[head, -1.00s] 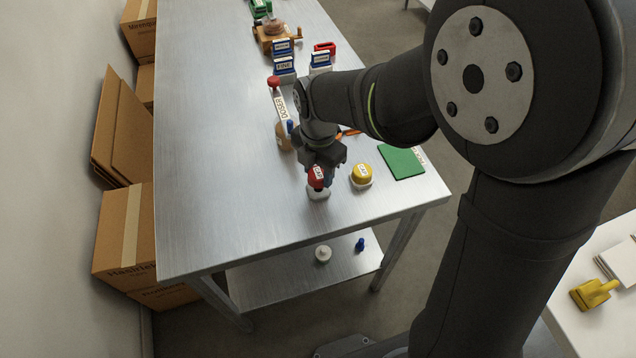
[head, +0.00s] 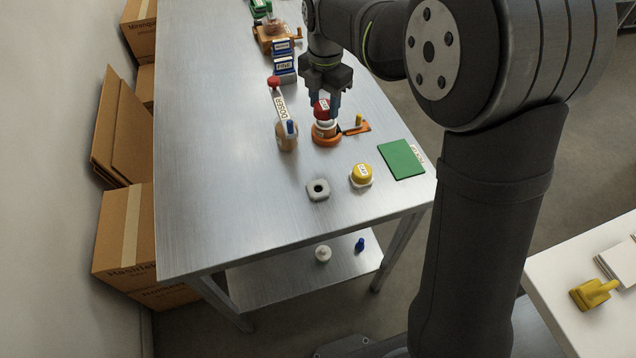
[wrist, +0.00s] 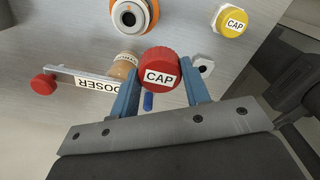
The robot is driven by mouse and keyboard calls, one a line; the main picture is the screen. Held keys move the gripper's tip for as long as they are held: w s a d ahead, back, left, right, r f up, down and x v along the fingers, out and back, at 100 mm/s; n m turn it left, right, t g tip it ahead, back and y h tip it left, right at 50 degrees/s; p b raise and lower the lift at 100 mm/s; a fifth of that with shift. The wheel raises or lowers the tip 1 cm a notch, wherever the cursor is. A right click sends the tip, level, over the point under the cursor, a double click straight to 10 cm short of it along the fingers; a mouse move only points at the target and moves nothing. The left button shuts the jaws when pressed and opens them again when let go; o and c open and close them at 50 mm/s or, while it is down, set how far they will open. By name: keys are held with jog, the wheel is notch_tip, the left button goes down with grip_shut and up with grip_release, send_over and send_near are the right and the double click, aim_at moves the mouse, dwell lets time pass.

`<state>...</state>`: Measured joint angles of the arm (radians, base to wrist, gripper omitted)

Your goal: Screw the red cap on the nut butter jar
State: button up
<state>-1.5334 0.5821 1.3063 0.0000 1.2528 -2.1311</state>
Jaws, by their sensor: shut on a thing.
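The red cap (head: 322,107), labelled CAP, is held between the blue fingers of my gripper (head: 324,104). It also shows in the wrist view (wrist: 160,70) between the fingertips, label facing the camera. An open round jar mouth with a white rim (head: 325,127) sits in an orange ring holder (head: 327,141) on the table. The jar mouth shows at the top of the wrist view (wrist: 129,15), apart from the cap in that picture. In the head view the cap is just above it; I cannot tell whether they touch. The jar's body is mostly hidden.
A tan container with a DOSER arm (head: 287,137) stands close left of the holder. A small orange piece with a yellow peg (head: 357,126) is at its right. In front are a grey block with a hole (head: 318,190), a yellow cap (head: 361,175) and a green pad (head: 401,159). The left table is clear.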

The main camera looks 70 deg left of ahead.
jog(key=w+a+r, duration=0.1)
jog(key=w+a, duration=0.1)
jog(key=a, duration=0.3)
jog(key=shift+w+a+r, duration=0.2)
jog(key=shift+r, duration=0.1)
jog(key=shift+n, duration=0.7)
jog(key=shift+f, duration=2.9)
jog(key=shift+f, duration=1.2)
jog(key=o, duration=1.2)
notch_tip(320, 180, up, 17)
jog(key=shift+r, duration=0.15)
